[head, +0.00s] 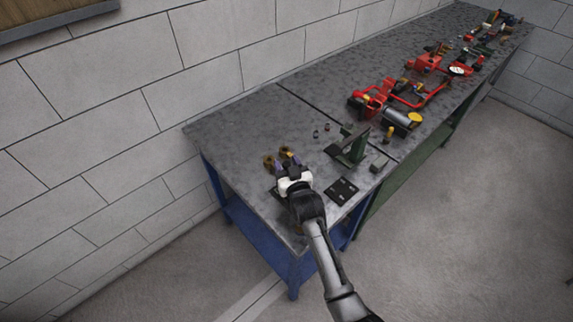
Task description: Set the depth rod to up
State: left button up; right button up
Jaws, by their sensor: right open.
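My right gripper (285,165) is over the near left part of the metal bench top (240,125), with its arm coming in from the bottom. It is open. Brass-coloured parts with a little purple show at its finger end; I cannot tell whether they belong to the fingers or to something on the bench. I cannot make out the depth rod or its position; the hand hides the bench beneath it. A green stand (352,146) is to the right of the gripper, apart from it. My left gripper is not in view.
A dark plate with holes (342,191) lies near the front edge. Small dark pieces (316,134) lie left of the green stand. A red-framed pump assembly (375,98) and other red parts (428,62) stand farther along. The bench's back left corner is clear, beside a block wall.

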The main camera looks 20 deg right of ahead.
jog(key=shift+c, duration=0.4)
grip_shut()
